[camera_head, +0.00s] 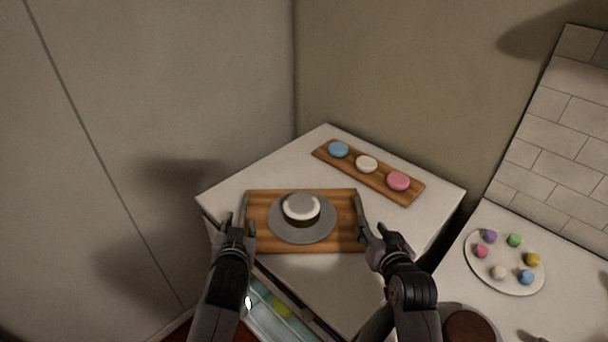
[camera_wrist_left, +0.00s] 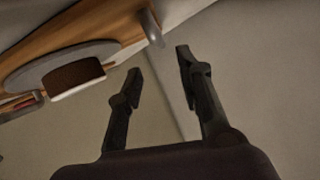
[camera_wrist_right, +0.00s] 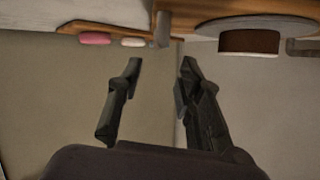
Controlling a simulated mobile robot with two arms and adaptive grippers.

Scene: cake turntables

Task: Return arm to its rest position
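A wooden board (camera_head: 345,238) with grey end handles lies on the white counter top. A grey round plate (camera_head: 285,235) on it bears a small dark cake with white topping (camera_head: 301,209). My left gripper (camera_head: 240,222) is at the board's left end. In the left wrist view its fingers (camera_wrist_left: 157,68) are apart and empty, and the left handle (camera_wrist_left: 151,27) is just beyond them. My right gripper (camera_head: 378,232) is at the board's right end. In the right wrist view its fingers (camera_wrist_right: 160,65) are apart and empty, short of the right handle (camera_wrist_right: 163,28).
A narrow wooden board (camera_head: 383,188) with blue, cream and pink rounds lies behind. A white plate (camera_head: 500,245) with several coloured balls stands on the right counter. A brown round thing (camera_head: 468,327) is at the lower right. A compartment (camera_head: 267,322) shows open below the counter. Walls close off the back and left.

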